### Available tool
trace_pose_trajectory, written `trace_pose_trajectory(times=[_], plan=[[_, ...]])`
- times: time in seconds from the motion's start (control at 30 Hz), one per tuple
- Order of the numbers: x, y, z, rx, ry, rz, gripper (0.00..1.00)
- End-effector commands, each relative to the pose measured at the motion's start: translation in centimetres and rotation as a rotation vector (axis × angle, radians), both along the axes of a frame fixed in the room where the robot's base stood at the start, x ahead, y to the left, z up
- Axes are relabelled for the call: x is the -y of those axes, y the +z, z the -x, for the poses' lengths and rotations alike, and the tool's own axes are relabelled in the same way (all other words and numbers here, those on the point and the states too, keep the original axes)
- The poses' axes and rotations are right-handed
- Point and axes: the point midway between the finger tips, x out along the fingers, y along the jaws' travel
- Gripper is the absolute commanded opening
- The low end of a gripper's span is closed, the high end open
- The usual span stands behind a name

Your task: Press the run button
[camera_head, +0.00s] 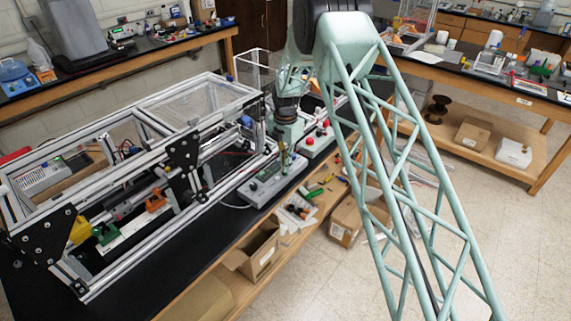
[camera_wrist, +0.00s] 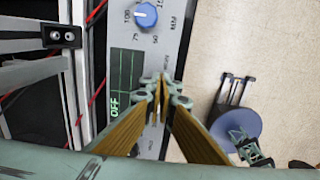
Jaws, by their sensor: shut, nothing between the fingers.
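A grey control box (camera_head: 263,187) lies on the black bench, beside the aluminium frame. My gripper (camera_head: 284,165) points down over it. In the wrist view its fingers (camera_wrist: 163,82) are together and empty, over the panel. The panel (camera_wrist: 152,40) carries a blue knob (camera_wrist: 145,15) with a scale around it and a dark screen (camera_wrist: 124,72) with green "OFF" text. The fingers cover part of the panel below and right of the knob. I cannot make out a run button. Whether the fingertips touch the panel is unclear.
A second grey box with red buttons (camera_head: 317,139) sits just behind and right of the control box. The aluminium extrusion frame (camera_head: 185,150) borders it on the left. Open floor (camera_wrist: 260,60) lies right of the panel. An open cardboard box (camera_head: 255,248) stands on the shelf below.

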Motion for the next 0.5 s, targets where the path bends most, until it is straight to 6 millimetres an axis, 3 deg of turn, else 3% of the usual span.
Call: trace_pose_trajectory(times=[0.5], plan=[[0.00,-0.51,0.00,0.000,0.000,0.000,0.00]])
